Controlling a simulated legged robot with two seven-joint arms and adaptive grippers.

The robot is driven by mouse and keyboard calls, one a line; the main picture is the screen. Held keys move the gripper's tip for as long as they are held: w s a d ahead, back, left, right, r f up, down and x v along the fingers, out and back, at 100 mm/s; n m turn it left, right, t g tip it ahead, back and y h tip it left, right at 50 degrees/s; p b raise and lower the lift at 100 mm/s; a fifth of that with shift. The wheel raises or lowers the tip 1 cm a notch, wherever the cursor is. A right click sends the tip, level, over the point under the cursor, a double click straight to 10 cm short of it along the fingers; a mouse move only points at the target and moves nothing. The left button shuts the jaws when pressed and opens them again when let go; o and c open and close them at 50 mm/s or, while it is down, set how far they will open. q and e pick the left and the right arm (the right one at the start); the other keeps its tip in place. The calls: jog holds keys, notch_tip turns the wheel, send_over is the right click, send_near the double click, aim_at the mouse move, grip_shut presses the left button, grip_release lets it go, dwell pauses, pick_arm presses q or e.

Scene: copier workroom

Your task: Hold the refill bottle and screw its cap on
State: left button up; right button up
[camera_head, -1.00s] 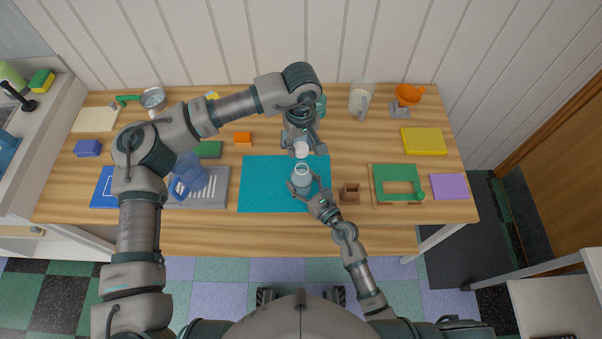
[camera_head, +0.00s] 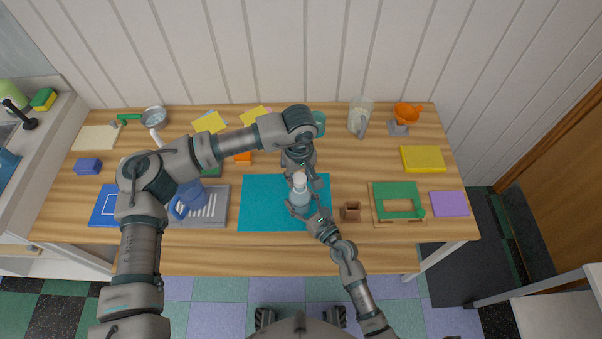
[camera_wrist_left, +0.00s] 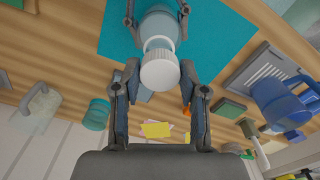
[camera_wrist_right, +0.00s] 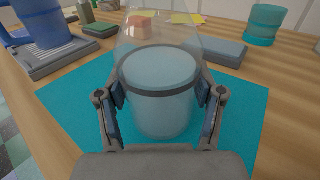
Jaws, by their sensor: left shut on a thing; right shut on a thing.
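The refill bottle (camera_head: 300,196) is pale blue and see-through, and stands upright over the teal mat (camera_head: 262,215). My right gripper (camera_head: 301,208) is shut around its body; the right wrist view shows the bottle (camera_wrist_right: 158,95) between both fingers. The white ribbed cap (camera_head: 300,179) is at the bottle's mouth. My left gripper (camera_head: 300,168) comes from above and behind and is shut on the cap. The left wrist view shows the cap (camera_wrist_left: 160,70) between the fingertips, in front of the bottle's neck. I cannot tell whether the threads are engaged.
A blue jug (camera_head: 188,198) and grey slotted tray (camera_head: 212,211) are left of the mat. A small brown holder (camera_head: 350,211) and green frame (camera_head: 384,191) are to the right. A teal cup (camera_wrist_left: 96,114) and clear pitcher (camera_head: 360,115) stand behind.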

aim_at(300, 196)
pick_arm(q)
jog(key=shift+a+f, duration=0.7)
jog(key=shift+a, duration=0.1)
jog(key=shift+d, duration=0.65)
jog(key=shift+a+f, duration=0.1)
jog(key=shift+a, duration=0.05)
jog(key=shift+a+f, duration=0.15)
jog(key=shift+f, duration=0.15)
jog(key=shift+f, duration=0.15)
